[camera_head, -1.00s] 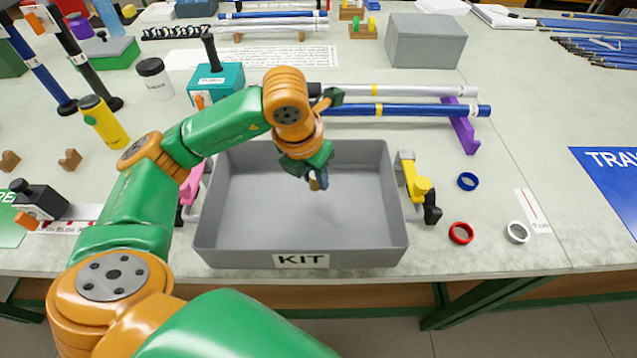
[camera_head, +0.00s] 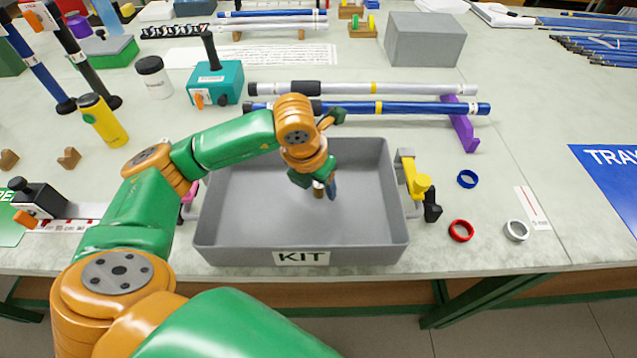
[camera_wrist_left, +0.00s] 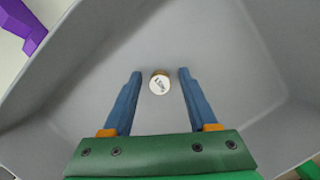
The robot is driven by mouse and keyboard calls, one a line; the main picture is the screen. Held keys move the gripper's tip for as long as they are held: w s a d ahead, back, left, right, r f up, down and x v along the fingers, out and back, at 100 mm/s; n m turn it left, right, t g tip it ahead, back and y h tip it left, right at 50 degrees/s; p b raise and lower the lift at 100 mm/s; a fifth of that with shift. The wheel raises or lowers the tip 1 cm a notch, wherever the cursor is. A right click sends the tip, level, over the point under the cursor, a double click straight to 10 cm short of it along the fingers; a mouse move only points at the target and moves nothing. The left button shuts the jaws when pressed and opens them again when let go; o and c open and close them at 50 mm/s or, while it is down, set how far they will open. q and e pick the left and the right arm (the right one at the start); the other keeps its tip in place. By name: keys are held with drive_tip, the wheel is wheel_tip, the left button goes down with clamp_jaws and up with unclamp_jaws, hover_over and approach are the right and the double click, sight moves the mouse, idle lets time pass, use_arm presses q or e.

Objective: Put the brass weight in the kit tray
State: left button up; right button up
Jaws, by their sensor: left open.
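The grey kit tray (camera_head: 300,256), labelled KIT, stands at the front of the table. My left gripper (camera_head: 325,190) is low inside the tray, pointing down, with its blue fingers apart. The small brass weight (camera_head: 318,190) is at the fingertips in the head view, partly hidden by the gripper. In the left wrist view the weight (camera_wrist_left: 159,82) shows its pale marked top between the open fingertips (camera_wrist_left: 159,74), with a gap on each side. Whether it rests on the tray floor is hard to tell. My right gripper is not in view.
A yellow clamp (camera_head: 415,180) sits at the tray's right wall, and a pink one (camera_head: 189,200) at its left. Rods (camera_head: 425,108) lie on a purple stand (camera_head: 461,125) behind it. Blue, red and white rings (camera_head: 461,230) lie to the right. Most of the tray floor is clear.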

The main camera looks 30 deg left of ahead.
use_arm(q)
drive_tip(key=shift+r, duration=0.2)
drive_tip(key=p+v, duration=0.1)
drive_tip(key=v, duration=1)
drive_tip(key=shift+r+p, duration=0.3)
drive_tip(key=shift+r, duration=0.1)
drive_tip(key=shift+s, duration=0.1)
